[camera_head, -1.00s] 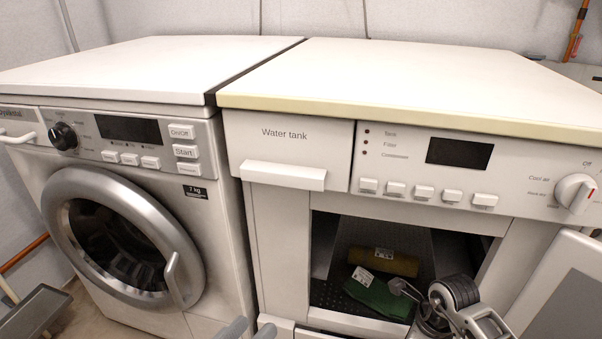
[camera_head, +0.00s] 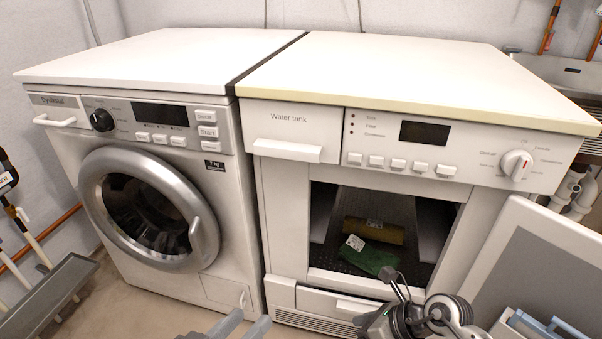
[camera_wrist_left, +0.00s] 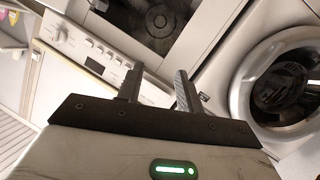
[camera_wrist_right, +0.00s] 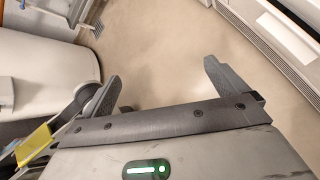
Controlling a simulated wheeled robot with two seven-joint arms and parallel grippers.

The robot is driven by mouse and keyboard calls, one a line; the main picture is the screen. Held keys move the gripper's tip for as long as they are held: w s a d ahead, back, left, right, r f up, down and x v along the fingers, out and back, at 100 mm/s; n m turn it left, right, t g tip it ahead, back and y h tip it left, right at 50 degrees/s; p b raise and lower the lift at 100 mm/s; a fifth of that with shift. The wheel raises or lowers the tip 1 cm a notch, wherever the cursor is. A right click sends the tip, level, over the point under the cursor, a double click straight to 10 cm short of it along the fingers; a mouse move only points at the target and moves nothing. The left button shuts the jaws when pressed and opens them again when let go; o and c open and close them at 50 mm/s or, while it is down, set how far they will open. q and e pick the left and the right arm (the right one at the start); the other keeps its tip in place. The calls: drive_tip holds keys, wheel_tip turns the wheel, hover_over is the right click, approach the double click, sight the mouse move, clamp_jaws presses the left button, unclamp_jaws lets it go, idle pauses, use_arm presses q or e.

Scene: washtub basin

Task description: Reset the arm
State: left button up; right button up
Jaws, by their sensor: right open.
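My left gripper (camera_head: 240,322) shows at the bottom of the head view as two grey fingers in front of the machines. In the left wrist view (camera_wrist_left: 157,77) its fingers are apart with nothing between them. My right gripper shows in the right wrist view (camera_wrist_right: 163,72), its fingers wide apart and empty over the beige floor. Dark and silver parts of my right arm show at the lower right of the head view, below the dryer opening.
A closed washing machine (camera_head: 144,212) stands left of an open dryer (camera_head: 280,216). A yellowish item (camera_head: 374,231) and a green item (camera_head: 369,255) lie inside the dryer. The open dryer door (camera_head: 535,262) is at the right. A grey tray-like thing (camera_head: 48,293) is at the left.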

drive_tip(key=s+a+r+m+t+y+p, duration=0.1)
drive_tip(key=a+r+m+t+y+p, duration=0.25)
drive_tip(key=r, duration=0.55)
drive_tip(key=a+r+m+t+y+p, duration=0.25)
drive_tip(key=r+m, duration=0.25)
drive_tip(key=r, duration=0.3)
drive_tip(key=d+r+m+t+h+p, duration=0.35)
drive_tip(key=r+m+t+p, duration=0.25)
drive_tip(key=r+m, duration=0.4)
drive_tip(key=d+m+t+h+p, duration=0.2)
drive_tip(key=d+m+h+p, duration=0.35)
drive_tip(key=m, duration=0.75)
use_arm(q)
drive_tip(key=s+a+r+g+y+p, duration=0.2)
drive_tip(key=a+r+y+p, duration=0.2)
drive_tip(key=r, duration=0.4)
drive_tip(key=shift+s+a+r+m+g, duration=0.3)
drive_tip(key=shift+s+a, duration=0.1)
drive_tip(key=shift+a, duration=0.45)
use_arm(e)
drive_tip(key=s+d+f+m+g+h, duration=0.1)
drive_tip(key=s+f+m+g+h, duration=0.1)
drive_tip(key=s+m+g, duration=0.4)
drive_tip(key=s+m, duration=0.3)
drive_tip(key=m, duration=0.1)
drive_tip(key=shift+d+f, duration=0.15)
drive_tip(key=shift+f, duration=0.2)
